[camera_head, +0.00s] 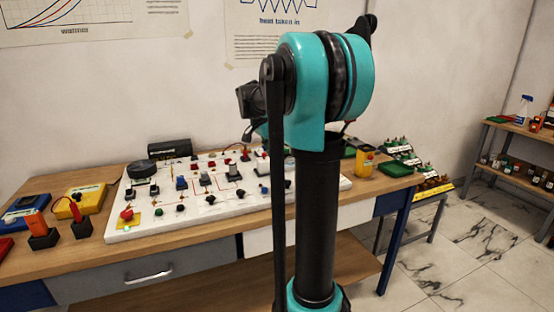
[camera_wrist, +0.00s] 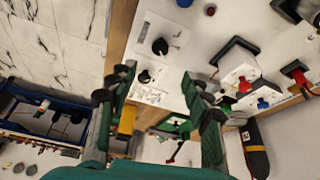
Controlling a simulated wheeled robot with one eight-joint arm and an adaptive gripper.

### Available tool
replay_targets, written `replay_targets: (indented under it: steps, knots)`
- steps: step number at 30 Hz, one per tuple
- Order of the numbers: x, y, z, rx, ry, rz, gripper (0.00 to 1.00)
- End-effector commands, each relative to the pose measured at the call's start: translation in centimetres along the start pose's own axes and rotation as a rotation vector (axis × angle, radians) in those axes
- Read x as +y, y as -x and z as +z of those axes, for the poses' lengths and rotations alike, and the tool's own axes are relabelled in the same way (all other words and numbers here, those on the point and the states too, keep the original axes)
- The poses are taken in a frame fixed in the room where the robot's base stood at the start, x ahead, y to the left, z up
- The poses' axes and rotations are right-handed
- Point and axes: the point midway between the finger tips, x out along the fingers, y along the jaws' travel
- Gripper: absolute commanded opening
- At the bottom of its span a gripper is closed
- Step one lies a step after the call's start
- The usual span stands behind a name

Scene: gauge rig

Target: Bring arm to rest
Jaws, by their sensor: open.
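My arm stands in the middle of the head view, a black upright link with a teal and black joint at its top. It hides part of the workbench and the white board behind it. My gripper (camera_wrist: 160,78) shows in the wrist view with its two green and black fingers spread apart and nothing between them. The white panel board (camera_wrist: 165,45) with knobs and switches lies beyond the fingers. In the head view I cannot clearly make out the gripper's fingers behind my arm.
The white board (camera_head: 220,208) with several small components lies on the wooden workbench (camera_head: 190,252). Yellow and blue meters (camera_head: 85,198) stand at the left. A yellow device (camera_head: 365,162) and a green tray (camera_head: 395,169) are at the right.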

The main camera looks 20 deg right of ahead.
Motion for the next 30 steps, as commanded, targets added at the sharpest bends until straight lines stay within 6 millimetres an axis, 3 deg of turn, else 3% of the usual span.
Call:
replay_targets:
  steps: [10, 14, 17, 24, 30]
  knots:
    - [0.2, -0.2, 0.3, -0.003, 0.013, -0.004, 0.5]
    - [1.9, -1.3, 2.5, -0.026, 0.123, -0.038, 0.5]
    - [4.8, -3.2, 6.1, -0.056, 0.297, -0.097, 0.5]
    - [14.1, -8.6, 16.5, -0.084, 0.799, -0.298, 0.5]
    - [20.5, -12.0, 22.8, -0.049, 1.107, -0.439, 0.5]
